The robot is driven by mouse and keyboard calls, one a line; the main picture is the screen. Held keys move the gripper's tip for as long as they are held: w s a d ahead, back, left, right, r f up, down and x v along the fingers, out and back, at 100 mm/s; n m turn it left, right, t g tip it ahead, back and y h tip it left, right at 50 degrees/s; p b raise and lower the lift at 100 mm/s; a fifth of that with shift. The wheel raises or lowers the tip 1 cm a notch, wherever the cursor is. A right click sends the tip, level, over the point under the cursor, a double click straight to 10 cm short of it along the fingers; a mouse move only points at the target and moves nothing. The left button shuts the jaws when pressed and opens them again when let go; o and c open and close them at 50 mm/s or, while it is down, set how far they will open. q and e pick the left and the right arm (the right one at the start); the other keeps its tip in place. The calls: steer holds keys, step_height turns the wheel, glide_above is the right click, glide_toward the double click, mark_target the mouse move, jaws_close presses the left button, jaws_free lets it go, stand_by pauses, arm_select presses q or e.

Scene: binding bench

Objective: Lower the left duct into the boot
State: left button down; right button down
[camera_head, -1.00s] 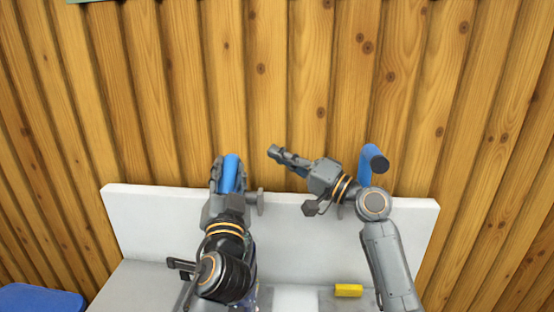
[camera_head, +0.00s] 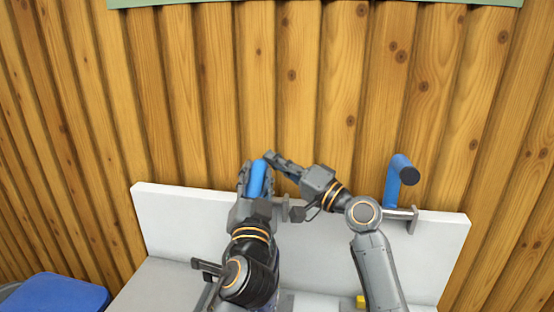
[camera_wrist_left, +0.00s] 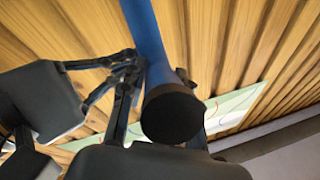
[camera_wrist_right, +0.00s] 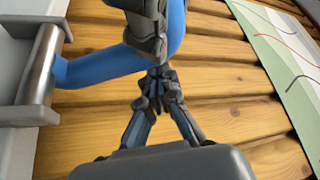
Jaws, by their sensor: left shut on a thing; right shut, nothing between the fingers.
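The left duct (camera_head: 257,180) is a blue bent tube with a black end (camera_wrist_left: 172,112). My left gripper (camera_head: 255,172) is shut on its upper part. In the right wrist view the duct's lower part (camera_wrist_right: 100,66) runs into a grey metal tube (camera_wrist_right: 40,62) on the white panel. My right gripper (camera_head: 268,156) is shut and empty, its fingertips close beside the duct. In the right wrist view its closed fingers (camera_wrist_right: 157,82) are just below the duct's bend; I cannot tell whether they touch. I cannot make out the boot.
A second blue duct (camera_head: 393,185) with a dark end stands at the right on a metal bracket (camera_head: 412,222). A white panel (camera_head: 180,215) stands before the wooden wall. A yellow block (camera_head: 360,300) is partly hidden, and a blue bin (camera_head: 60,292) is at lower left.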

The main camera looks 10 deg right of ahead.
steer(key=shift+s, duration=0.1)
arm_select(q)
steer(key=shift+w, duration=0.1)
arm_select(e)
steer(key=shift+s+a+f, duration=0.35)
steer(key=shift+s+a, duration=0.1)
steer(key=shift+s, duration=0.2)
arm_select(q)
steer(key=c, duration=1.3)
jaws_free()
steer(key=o, duration=0.3)
steer(key=shift+d, duration=0.2)
arm_select(e)
steer(key=shift+d, duration=0.15)
arm_select(q)
steer(key=shift+a, duration=0.15)
